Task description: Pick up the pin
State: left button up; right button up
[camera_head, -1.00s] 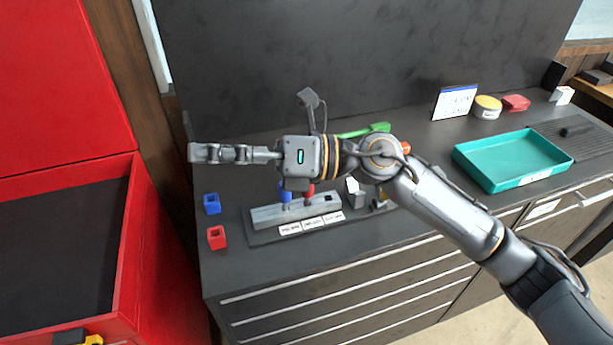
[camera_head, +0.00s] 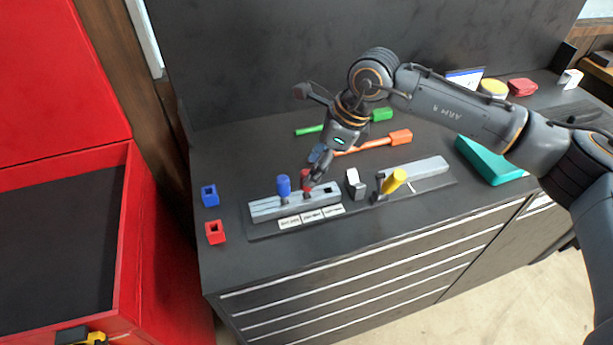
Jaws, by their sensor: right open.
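A grey block (camera_head: 265,208) with holes stands on a dark base on the black cabinet top. A blue-headed pin (camera_head: 284,186) and a red-headed pin (camera_head: 305,180) stand upright in it. Another hole at the block's right end is empty. My right gripper (camera_head: 311,184) is open and points down at the red-headed pin, its fingers close beside the red head and partly hiding it. I cannot tell whether they touch it. My left gripper is not in view.
A yellow-handled clamp (camera_head: 392,182) and a grey and white block (camera_head: 355,184) stand to the right. Orange (camera_head: 399,137) and green (camera_head: 381,114) tools lie behind. Blue (camera_head: 210,196) and red (camera_head: 215,232) square sockets are at left. A teal tray (camera_head: 482,160) is partly hidden at right.

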aim_at(307, 188)
jog(key=p+x, duration=0.1)
jog(key=x, duration=0.1)
jog(key=p+x, duration=0.2)
jog(key=x, duration=0.1)
jog(key=shift+s+d+f, duration=0.1)
jog(key=shift+s+f, duration=0.15)
jog(key=shift+f, duration=0.3)
jog(key=shift+r, duration=0.1)
grip_shut()
